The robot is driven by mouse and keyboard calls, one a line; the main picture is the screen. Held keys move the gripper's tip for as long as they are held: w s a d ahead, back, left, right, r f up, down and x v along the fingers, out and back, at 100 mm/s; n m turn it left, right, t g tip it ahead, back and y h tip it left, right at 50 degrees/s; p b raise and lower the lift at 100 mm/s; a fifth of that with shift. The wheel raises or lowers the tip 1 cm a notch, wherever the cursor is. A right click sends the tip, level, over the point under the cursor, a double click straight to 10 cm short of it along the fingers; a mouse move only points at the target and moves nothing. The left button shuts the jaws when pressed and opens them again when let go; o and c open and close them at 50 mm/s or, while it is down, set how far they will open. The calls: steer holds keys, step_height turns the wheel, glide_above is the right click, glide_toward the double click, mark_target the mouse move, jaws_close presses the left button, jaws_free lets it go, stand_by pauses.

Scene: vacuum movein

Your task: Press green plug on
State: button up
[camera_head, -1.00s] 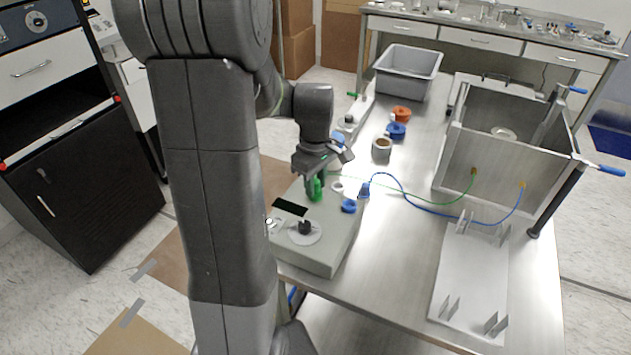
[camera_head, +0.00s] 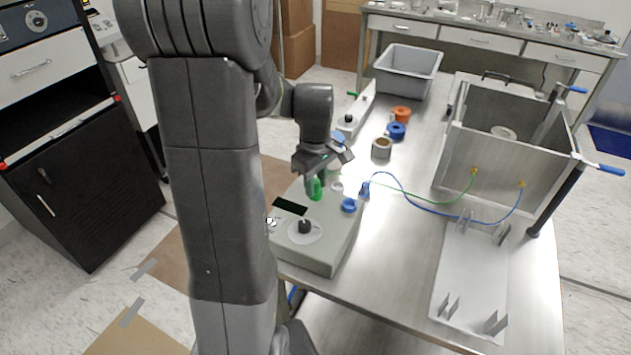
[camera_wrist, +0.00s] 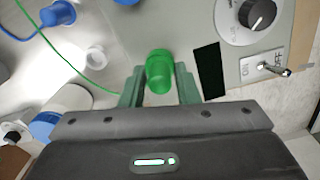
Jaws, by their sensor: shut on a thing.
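The green plug (camera_wrist: 160,72) is between the fingers of my gripper (camera_wrist: 160,88) in the wrist view. In the head view the green plug (camera_head: 316,188) shows below my gripper (camera_head: 315,180), over the top of the grey control box (camera_head: 322,255). My gripper is shut on the plug. Whether the plug is seated on a port cannot be told, as its underside is hidden. A thin green tube (camera_wrist: 65,55) shows at the left in the wrist view. The box has a black display (camera_wrist: 208,70), a dial (camera_wrist: 257,14) and an on/off switch (camera_wrist: 268,68).
A blue plug (camera_head: 349,205) sits beside the box edge, with a blue tube (camera_head: 400,186) running to the metal chamber (camera_head: 455,165). Tape rolls, a grey bin (camera_head: 405,85) and a bracketed plate (camera_head: 465,290) are on the steel table (camera_head: 385,285). The front middle of the table is clear.

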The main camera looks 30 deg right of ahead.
steer(key=shift+f, duration=0.15)
steer(key=o, duration=1.5)
steer(key=shift+o, duration=0.2)
step_height(320, 180, up, 16)
steer(key=p, duration=1.2)
steer(key=shift+f, duration=0.1)
step_height(320, 180, down, 11)
steer(key=b, duration=0.8)
steer(key=shift+f, duration=0.1)
